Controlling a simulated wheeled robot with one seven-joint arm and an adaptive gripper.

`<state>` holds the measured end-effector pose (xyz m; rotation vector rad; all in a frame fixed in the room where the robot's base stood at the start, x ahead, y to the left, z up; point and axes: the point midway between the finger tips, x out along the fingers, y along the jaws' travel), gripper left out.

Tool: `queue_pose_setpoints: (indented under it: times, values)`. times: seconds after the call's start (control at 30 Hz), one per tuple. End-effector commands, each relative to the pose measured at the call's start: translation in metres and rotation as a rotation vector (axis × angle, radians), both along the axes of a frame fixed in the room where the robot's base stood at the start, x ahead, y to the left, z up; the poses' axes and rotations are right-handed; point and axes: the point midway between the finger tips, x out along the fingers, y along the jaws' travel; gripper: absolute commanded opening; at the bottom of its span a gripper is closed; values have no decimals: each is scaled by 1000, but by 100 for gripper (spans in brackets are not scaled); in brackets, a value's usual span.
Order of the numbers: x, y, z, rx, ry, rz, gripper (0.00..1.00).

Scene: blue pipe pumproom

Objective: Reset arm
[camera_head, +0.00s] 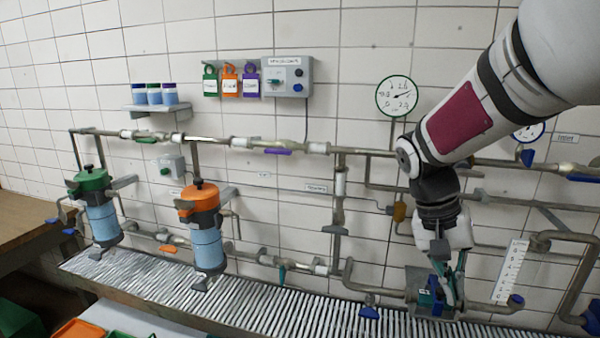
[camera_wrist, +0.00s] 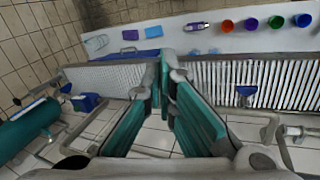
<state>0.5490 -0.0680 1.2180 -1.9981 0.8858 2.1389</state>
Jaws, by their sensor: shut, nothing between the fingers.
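My arm comes in from the upper right in the head view and reaches down in front of the tiled wall. My gripper (camera_head: 445,295) hangs at its end, low over the right part of the ribbed drain shelf (camera_head: 300,308). In the wrist view my gripper (camera_wrist: 165,75) shows its two teal fingers coming together at the tips, with nothing held between them. A blue valve handle (camera_wrist: 88,102) is to the left of the fingers in that view. In the head view the lower arm hides part of the pipes behind it.
An orange-topped filter (camera_head: 205,235) and a green-topped filter (camera_head: 98,215) hang at left. A round gauge (camera_head: 397,96) and control box (camera_head: 288,76) are on the wall. A pipe (camera_head: 560,238) bends close right of my gripper. Several coloured cups (camera_wrist: 251,24) stand on a white surface.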

Motion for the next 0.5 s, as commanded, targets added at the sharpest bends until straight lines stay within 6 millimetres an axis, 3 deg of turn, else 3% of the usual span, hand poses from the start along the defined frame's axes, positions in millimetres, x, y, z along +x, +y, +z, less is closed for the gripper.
queue_pose_setpoints:
  times: [0.2, 0.5]
  values:
    - [-42, 19, 37, 153, -141, 139, 0]
    - [-100, 46, 70, 250, -357, 358, 0]
